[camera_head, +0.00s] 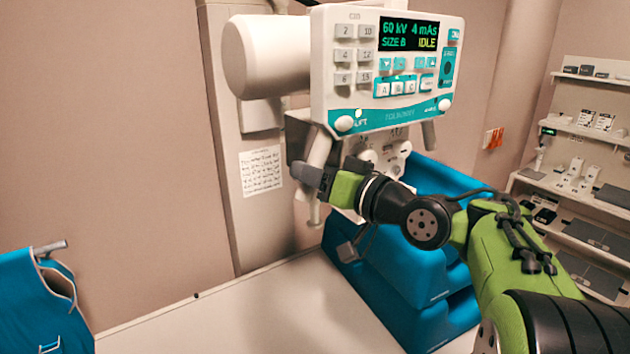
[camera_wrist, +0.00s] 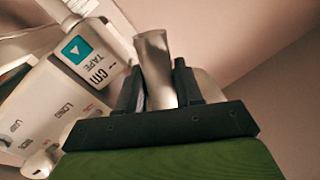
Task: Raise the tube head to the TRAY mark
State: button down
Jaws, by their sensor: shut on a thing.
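The tube head (camera_head: 265,58) is a white cylinder with a control panel (camera_head: 385,62) on its front, mounted at the wall column (camera_head: 225,140). The panel display reads 60 kV, 4 mAs, SIZE B and IDLE. A pale handle (camera_head: 318,150) hangs below the panel's left side. My gripper (camera_head: 312,177) is shut on this handle. In the wrist view, the handle (camera_wrist: 155,65) stands between the two dark fingers of my gripper (camera_wrist: 158,88). I cannot make out a TRAY mark.
Blue stacked supports (camera_head: 385,285) stand behind and below my arm. A pale tabletop (camera_head: 240,315) lies below, largely clear. A blue apron (camera_head: 40,300) hangs at the lower left. Shelves (camera_head: 590,140) with small items are at the right.

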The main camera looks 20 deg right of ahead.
jog(key=p, duration=0.4)
send_near(299, 87)
jog(key=a, duration=0.5)
jog(key=shift+w+f, duration=0.1)
jog(key=shift+f, duration=0.2)
jog(key=c, duration=1.1)
grip_release()
jog(key=shift+w+f, duration=0.1)
jog(key=shift+w+a, duration=0.2)
